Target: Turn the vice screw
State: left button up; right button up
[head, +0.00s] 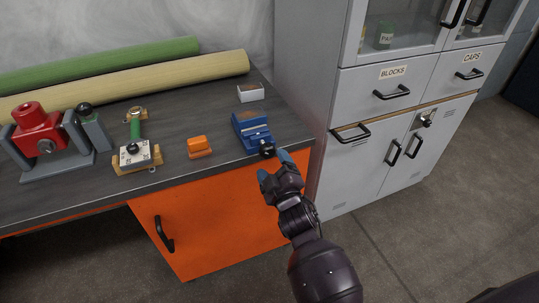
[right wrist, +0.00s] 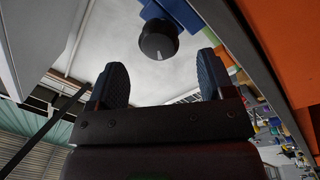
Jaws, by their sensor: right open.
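A blue vice (head: 252,131) is at the front edge of the grey workbench (head: 205,171). Its screw ends in a round black knob (head: 267,150) that faces the front of the bench. My right gripper (head: 273,166) is just in front of the knob, with its blue fingertips apart. In the right wrist view the knob (right wrist: 158,42) shows a pale mark on its face. It lies ahead of the open right gripper (right wrist: 161,72), roughly between the lines of the two fingers, with nothing held. My left gripper is out of view.
An orange block (head: 199,146), a red device (head: 38,132) and a small white box (head: 250,92) are on the bench. Two rolls (head: 125,94) lie at its back. A grey cabinet (head: 338,145) stands close on the right. Open floor (head: 235,280) lies in front.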

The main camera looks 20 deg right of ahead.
jog(key=shift+s+a+f, duration=0.1)
jog(key=shift+s+f, duration=0.05)
jog(key=shift+s, duration=1.15)
jog(key=shift+s+f, duration=0.1)
jog(key=shift+s, duration=1.2)
